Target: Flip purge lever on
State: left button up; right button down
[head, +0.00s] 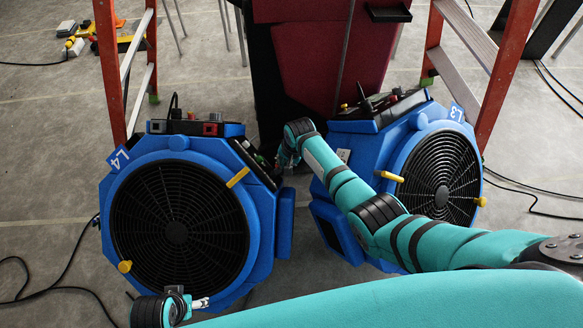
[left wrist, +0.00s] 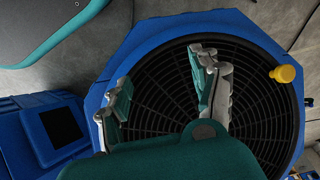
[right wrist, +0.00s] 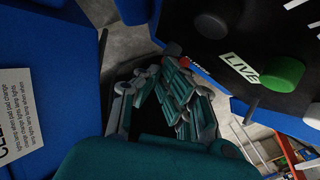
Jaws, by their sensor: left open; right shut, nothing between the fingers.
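Two blue drying machines stand on the floor, labelled L4 (head: 122,160) and L3 (head: 457,113). My right gripper (head: 284,160) is at the right side of the L4 machine, close to its dark side panel (head: 252,158). In the right wrist view its fingers (right wrist: 165,92) are shut and empty. A dark panel there has a green knob (right wrist: 283,73), a LIVE label (right wrist: 240,68) and a small red tip (right wrist: 173,49) just beyond the fingers. I cannot tell which part is the purge lever. My left gripper (left wrist: 160,95) is open and empty before a round black grille (left wrist: 255,75).
Yellow knobs (head: 238,177) sit on the machine fronts. Red ladder legs (head: 112,75) stand behind at both sides. A dark red padded object (head: 325,50) stands between the machines at the back. Black cables (head: 55,280) lie on the floor. The gap between the machines is narrow.

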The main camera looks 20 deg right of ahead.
pick_arm(q)
jog(key=shift+a+r+b, duration=0.15)
jog(key=shift+r+b, duration=0.2)
jog(key=shift+r, duration=0.9)
jog(key=shift+a+r+b, duration=0.15)
jog(key=shift+r+b, duration=0.15)
jog(key=shift+r, duration=0.9)
pick_arm(e)
jog(key=shift+w+a+r+m+g+h, duration=0.2)
jog(key=shift+w+m+g+h, duration=0.25)
jog(key=shift+g, duration=0.45)
pick_arm(q)
jog(key=shift+w+r+t, duration=0.2)
jog(key=shift+r+t, duration=0.1)
jog(key=shift+r, duration=0.7)
pick_arm(e)
jog(key=shift+w+m+g, duration=0.1)
jog(key=shift+m+g, duration=0.15)
jog(key=shift+g, duration=0.05)
pick_arm(q)
jog(key=shift+r+b, duration=0.4)
jog(key=shift+r, duration=0.05)
jog(key=shift+s+a+r, duration=0.1)
jog(key=shift+s+r, duration=0.25)
jog(key=shift+r, duration=0.3)
pick_arm(e)
jog(key=shift+w+a+g, duration=0.1)
jog(key=shift+w+g, duration=0.1)
jog(key=shift+g, duration=0.1)
